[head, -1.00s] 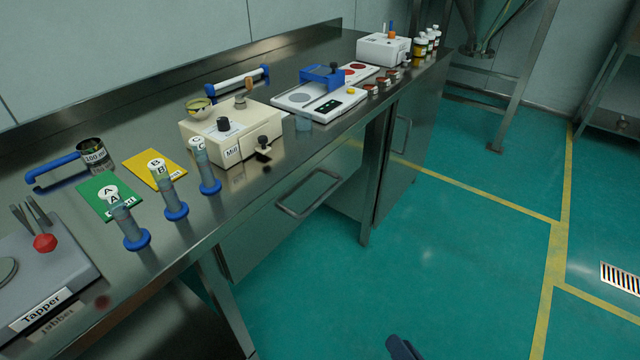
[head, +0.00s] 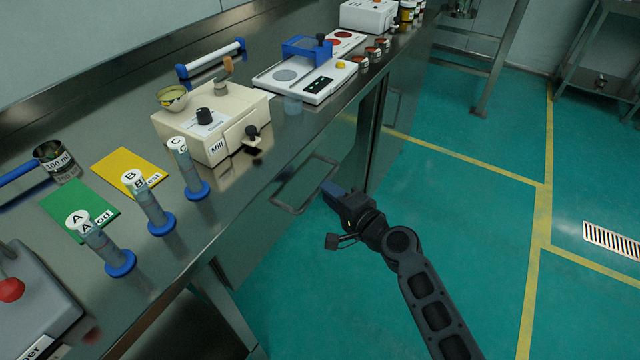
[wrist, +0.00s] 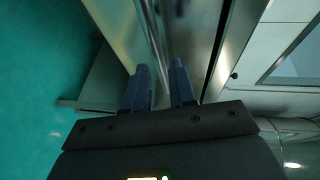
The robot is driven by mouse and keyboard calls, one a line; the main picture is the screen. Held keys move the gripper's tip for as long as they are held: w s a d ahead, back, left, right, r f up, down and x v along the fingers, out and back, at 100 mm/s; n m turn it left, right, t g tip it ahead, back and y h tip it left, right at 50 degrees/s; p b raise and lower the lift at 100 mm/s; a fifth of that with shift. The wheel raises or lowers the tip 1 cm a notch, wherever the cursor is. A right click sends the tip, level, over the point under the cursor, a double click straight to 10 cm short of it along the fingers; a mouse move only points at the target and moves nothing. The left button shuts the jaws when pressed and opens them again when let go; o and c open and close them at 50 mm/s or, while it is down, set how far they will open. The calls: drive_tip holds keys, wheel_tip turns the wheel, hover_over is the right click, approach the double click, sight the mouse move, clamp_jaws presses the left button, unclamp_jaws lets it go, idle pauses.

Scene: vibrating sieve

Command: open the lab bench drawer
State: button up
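The lab bench drawer (head: 245,240) is a metal front under the bench top, and it looks closed. Its looped metal handle (head: 297,210) sticks out from the front. My gripper (head: 331,190) is at the right side of this handle, its blue fingertips close to the outer bar. In the wrist view, the two blue fingers of my gripper (wrist: 160,82) stand apart, with a gap between them. A metal strip runs up beyond the gap; I cannot tell whether the handle bar is between the fingers.
The bench top (head: 225,215) above holds a cream mill (head: 215,120), several blue-based tubes (head: 155,215) and a white balance-like device (head: 310,80). A bench leg (head: 225,310) stands left of the drawer. The green floor (head: 480,250) to the right is clear.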

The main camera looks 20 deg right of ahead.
drive_tip(key=shift+x, duration=2.15)
clamp_jaws()
